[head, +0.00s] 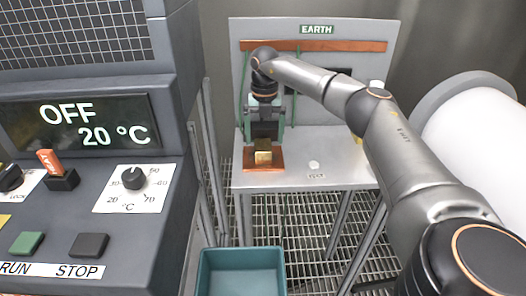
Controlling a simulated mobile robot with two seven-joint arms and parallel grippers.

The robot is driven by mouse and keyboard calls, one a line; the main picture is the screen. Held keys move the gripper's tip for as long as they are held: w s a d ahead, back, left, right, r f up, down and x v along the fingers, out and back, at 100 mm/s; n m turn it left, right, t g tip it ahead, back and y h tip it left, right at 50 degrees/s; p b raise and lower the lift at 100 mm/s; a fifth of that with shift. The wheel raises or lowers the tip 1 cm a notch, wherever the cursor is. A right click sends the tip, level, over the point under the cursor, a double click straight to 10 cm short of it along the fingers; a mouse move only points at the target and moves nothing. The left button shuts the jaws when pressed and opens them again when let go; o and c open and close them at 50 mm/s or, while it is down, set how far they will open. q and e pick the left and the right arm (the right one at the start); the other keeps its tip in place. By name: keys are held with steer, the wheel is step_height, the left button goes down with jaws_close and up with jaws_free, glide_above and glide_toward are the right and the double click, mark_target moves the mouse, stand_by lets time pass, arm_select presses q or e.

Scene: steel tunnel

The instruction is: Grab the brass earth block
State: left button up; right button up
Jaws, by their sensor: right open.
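The brass earth block (263,157) is a small gold-coloured block on a copper-brown plate (249,164), on the grey bench under the EARTH sign. My right arm reaches in from the right, and my right gripper (264,140) points down at the block from just above or behind it. The gripper is open. Its dark body covers what lies behind the block, and I cannot tell whether the fingers touch it. My left gripper is not in view.
The grey bench (345,172) has a backboard with a copper bar (345,46) and green cables. A small pale disc (314,165) lies right of the block. A control console (120,225) stands left, a teal bin (242,270) below, and a large white cylinder (480,135) right.

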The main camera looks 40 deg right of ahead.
mark_target(263, 145)
step_height(263, 145, down, 4)
steer(key=shift+a, duration=0.15)
jaws_close()
stand_by(0.8)
steer(key=shift+w+r, duration=0.1)
